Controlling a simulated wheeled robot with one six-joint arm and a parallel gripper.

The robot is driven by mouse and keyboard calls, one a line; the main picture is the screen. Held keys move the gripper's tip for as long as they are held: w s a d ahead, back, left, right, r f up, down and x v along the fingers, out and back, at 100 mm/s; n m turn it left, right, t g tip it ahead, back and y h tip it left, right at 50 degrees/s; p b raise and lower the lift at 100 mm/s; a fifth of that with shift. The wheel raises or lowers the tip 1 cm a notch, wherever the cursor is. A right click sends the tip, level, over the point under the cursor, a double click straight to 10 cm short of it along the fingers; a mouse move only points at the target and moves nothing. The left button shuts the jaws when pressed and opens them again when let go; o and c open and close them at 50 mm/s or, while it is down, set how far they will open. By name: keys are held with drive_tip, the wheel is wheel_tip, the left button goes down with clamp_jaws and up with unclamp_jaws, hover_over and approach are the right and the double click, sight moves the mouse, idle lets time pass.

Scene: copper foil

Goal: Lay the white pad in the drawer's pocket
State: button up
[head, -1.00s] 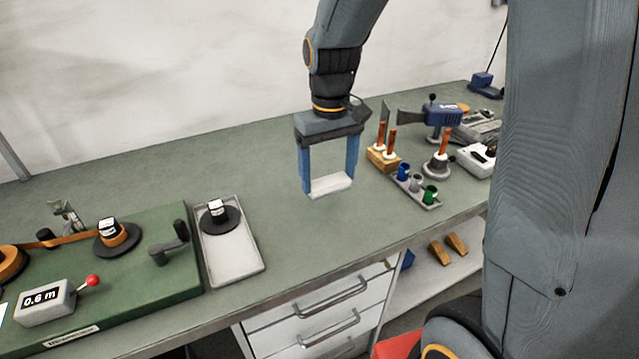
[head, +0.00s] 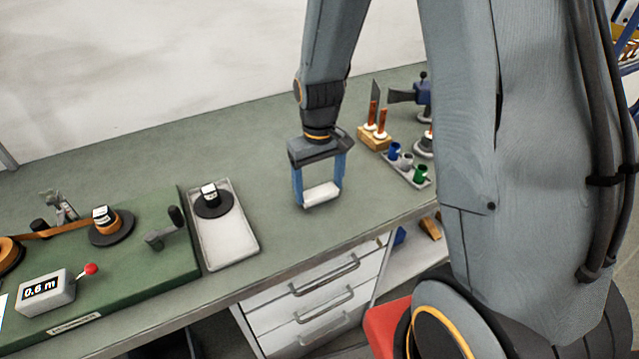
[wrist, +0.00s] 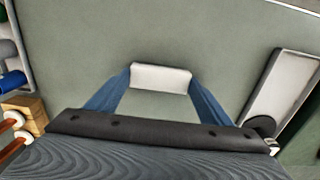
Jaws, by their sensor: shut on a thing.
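My gripper (head: 321,196) is shut on the white pad (head: 322,193), with one blue finger at each end of it. The pad is held level, above or close to the green bench top; I cannot tell the exact gap. In the wrist view the white pad (wrist: 161,78) sits between the blue fingertips.
A pale tray (head: 228,240) with a black spool (head: 213,203) lies left of the gripper, beside the green winder board (head: 130,285). A wooden block with upright tools (head: 375,138) and a cup rack (head: 418,182) stand to the right. Bench top around the gripper is clear.

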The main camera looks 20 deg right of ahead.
drive_tip(key=shift+f, duration=0.15)
drive_tip(key=o, duration=1.2)
drive_tip(key=shift+c, duration=0.2)
